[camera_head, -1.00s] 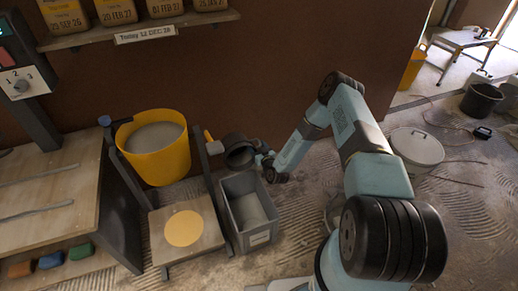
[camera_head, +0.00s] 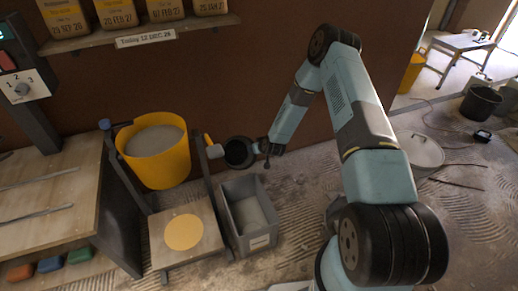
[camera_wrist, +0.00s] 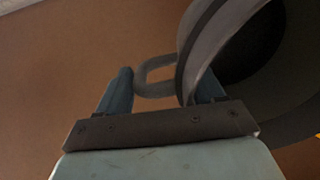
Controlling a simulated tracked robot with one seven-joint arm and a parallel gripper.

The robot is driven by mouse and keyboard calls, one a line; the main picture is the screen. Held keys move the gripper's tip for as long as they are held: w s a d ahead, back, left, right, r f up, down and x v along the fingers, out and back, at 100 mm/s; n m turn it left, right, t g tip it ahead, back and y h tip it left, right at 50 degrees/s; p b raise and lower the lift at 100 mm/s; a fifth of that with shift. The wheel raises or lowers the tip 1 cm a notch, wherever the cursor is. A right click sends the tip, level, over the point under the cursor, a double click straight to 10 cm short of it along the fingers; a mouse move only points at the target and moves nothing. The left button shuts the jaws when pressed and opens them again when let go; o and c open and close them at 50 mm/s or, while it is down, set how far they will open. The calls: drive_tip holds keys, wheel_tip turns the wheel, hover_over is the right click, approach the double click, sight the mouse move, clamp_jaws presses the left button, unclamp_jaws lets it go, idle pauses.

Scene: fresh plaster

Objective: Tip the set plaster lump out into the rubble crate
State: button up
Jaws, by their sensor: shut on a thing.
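My gripper (camera_head: 264,147) is shut on a dark bucket (camera_head: 239,153), which it holds in the air above the back end of the grey rubble crate (camera_head: 262,233). The bucket is tilted, and its round mouth partly faces the body camera. Its inside is dark, and I cannot make out a plaster lump in it. In the wrist view the bucket (camera_wrist: 200,50) fills the upper right, with a grey loop handle (camera_wrist: 150,78) between my fingers (camera_wrist: 162,88). The crate stands on the floor, and its pale grey inside shows no clear lump.
A yellow tub (camera_head: 155,165) of grey material stands left of the crate. A yellow-handled tool (camera_head: 213,148) is close left of the bucket. A shelf (camera_head: 140,33) runs along the wall above.

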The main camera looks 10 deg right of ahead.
drive_tip(key=shift+r+g+h, duration=0.35)
drive_tip(key=shift+g, duration=0.75)
drive_tip(key=shift+r+g+h, duration=0.4)
drive_tip(key=shift+g, duration=0.7)
drive_tip(key=shift+r+g+h, duration=0.35)
drive_tip(key=shift+g, duration=0.75)
drive_tip(key=shift+r+g+h, duration=0.3)
drive_tip(key=shift+g, duration=0.8)
drive_tip(key=shift+d, duration=0.1)
